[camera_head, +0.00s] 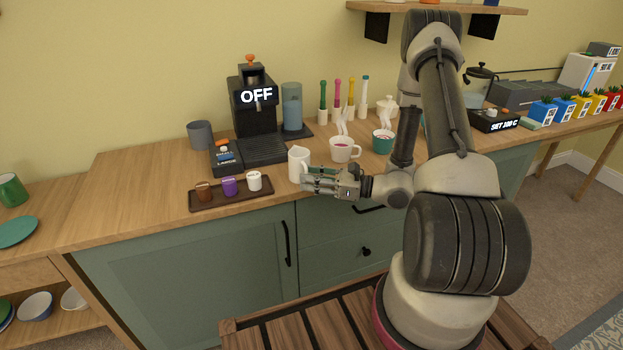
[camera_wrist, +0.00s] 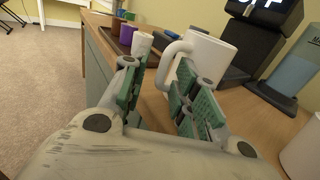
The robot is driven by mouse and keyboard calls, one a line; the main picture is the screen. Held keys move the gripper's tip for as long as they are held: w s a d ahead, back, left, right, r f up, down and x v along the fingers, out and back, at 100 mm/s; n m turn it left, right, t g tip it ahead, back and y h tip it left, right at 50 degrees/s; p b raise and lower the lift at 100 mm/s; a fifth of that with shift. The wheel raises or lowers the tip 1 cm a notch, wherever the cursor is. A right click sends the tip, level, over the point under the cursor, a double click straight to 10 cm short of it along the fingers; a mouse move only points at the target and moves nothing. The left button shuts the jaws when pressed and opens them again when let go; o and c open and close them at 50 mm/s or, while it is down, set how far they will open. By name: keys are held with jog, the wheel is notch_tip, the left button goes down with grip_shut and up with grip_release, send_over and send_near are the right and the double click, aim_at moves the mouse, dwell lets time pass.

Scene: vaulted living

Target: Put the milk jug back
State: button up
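The white milk jug (camera_head: 299,163) stands upright on the wooden counter, just right of the dark tray (camera_head: 232,195). In the wrist view the jug (camera_wrist: 211,58) shows its handle pointing left. My gripper (camera_head: 312,184) is at the jug's right front side, low over the counter's front edge. In the wrist view my gripper (camera_wrist: 155,85) is open, with its two green-padded fingers apart and the jug's handle seen in the gap between them. I cannot tell whether a finger touches the jug.
The tray holds brown, purple and white cups. A coffee machine (camera_head: 254,108) marked OFF stands behind. A steaming white cup (camera_head: 344,150) and a teal cup (camera_head: 382,141) stand right of the jug. The counter's left part (camera_head: 130,200) is clear.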

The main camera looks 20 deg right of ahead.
jog(key=shift+r, duration=0.1)
jog(key=v, duration=1.2)
jog(key=s+a+r+n+g+h, duration=0.55)
jog(key=s+r+n+g, duration=0.65)
jog(key=r+n, duration=0.25)
jog(key=s+d+r+n+t+h, duration=0.3)
jog(key=r+n+h, duration=0.1)
jog(key=r+n, duration=0.1)
jog(key=s+d+r+n+t+h, duration=0.2)
jog(key=d+r+n+t+h, duration=0.1)
jog(key=r+n+h, duration=0.2)
jog(key=shift+v, duration=0.8)
jog(key=shift+n, duration=0.25)
